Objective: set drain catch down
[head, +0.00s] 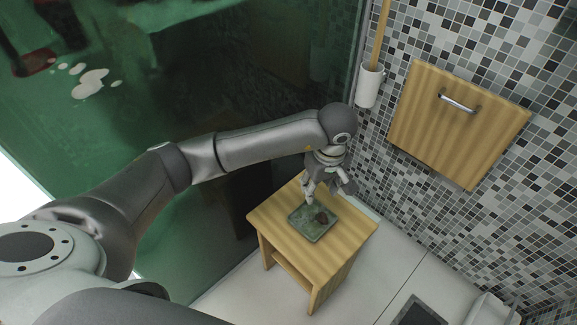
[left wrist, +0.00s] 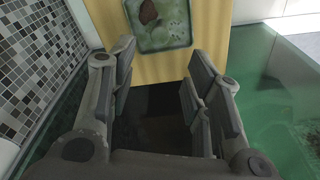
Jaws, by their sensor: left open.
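A small dark brown, roundish piece (head: 321,218), which I take to be the drain catch, lies on a green speckled square tray (head: 304,229). In the left wrist view the brown piece (left wrist: 149,12) and the tray (left wrist: 172,34) show at the top edge, partly cut off. The tray sits on a small wooden table (head: 350,232). My left gripper (head: 328,192) is just above the back of the tray, pointing down. Its fingers are apart with nothing between them in the left wrist view (left wrist: 160,68). My right gripper is out of view.
A tiled wall (head: 455,165) stands close behind and right of the table, with a wooden cabinet (head: 455,125) and a white brush holder (head: 369,86) on it. Green glass (head: 220,80) stands on the left.

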